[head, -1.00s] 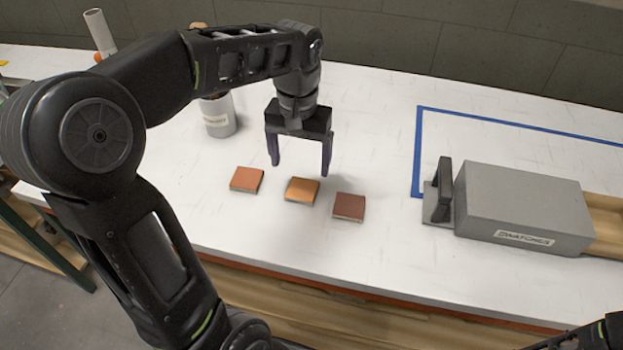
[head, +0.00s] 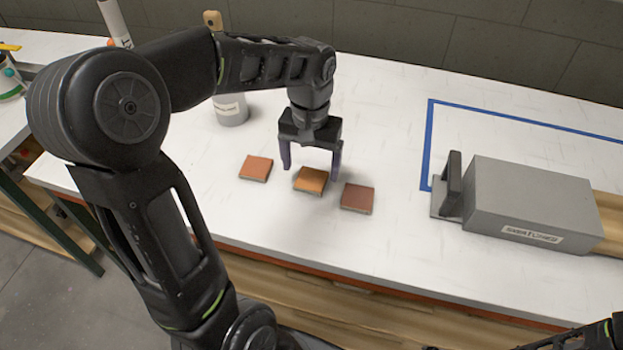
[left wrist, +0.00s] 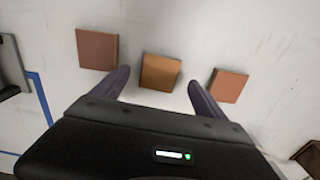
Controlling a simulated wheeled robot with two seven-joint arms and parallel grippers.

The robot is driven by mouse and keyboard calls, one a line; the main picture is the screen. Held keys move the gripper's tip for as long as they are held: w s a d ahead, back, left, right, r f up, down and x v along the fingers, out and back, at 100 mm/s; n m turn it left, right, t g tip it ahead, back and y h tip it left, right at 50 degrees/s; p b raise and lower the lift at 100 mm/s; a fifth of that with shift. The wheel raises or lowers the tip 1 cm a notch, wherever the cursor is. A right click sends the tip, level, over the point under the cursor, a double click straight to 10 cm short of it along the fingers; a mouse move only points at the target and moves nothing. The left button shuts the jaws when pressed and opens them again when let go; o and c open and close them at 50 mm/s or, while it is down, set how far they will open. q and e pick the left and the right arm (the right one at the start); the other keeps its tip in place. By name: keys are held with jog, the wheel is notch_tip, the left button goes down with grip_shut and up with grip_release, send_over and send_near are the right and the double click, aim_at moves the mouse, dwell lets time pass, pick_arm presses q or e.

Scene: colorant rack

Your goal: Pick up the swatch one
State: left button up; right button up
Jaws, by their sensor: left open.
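Three square swatches lie in a row on the white table. The left one in the head view is orange-red (head: 256,168), the middle one is orange-brown (head: 310,180), and the right one is dark reddish brown (head: 357,197). My left gripper (head: 312,174) is open and points down just behind and above the middle swatch. In the left wrist view the middle swatch (left wrist: 160,72) shows between the two fingertips, with the reddish-brown swatch (left wrist: 97,49) to the left and the orange-red swatch (left wrist: 228,85) to the right. My right gripper is not visible.
A grey box labelled as swatches (head: 530,205) with a dark upright handle (head: 452,180) stands at the right, near blue tape (head: 427,145). A grey labelled canister (head: 231,110) stands behind the swatches. The table between swatches and box is clear.

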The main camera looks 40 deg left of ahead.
aim_at(311, 180)
pick_arm(q)
notch_tip(311, 180, down, 4)
jog(key=shift+r, duration=0.25)
jog(key=shift+c, duration=0.4)
jog(key=c, duration=1.4)
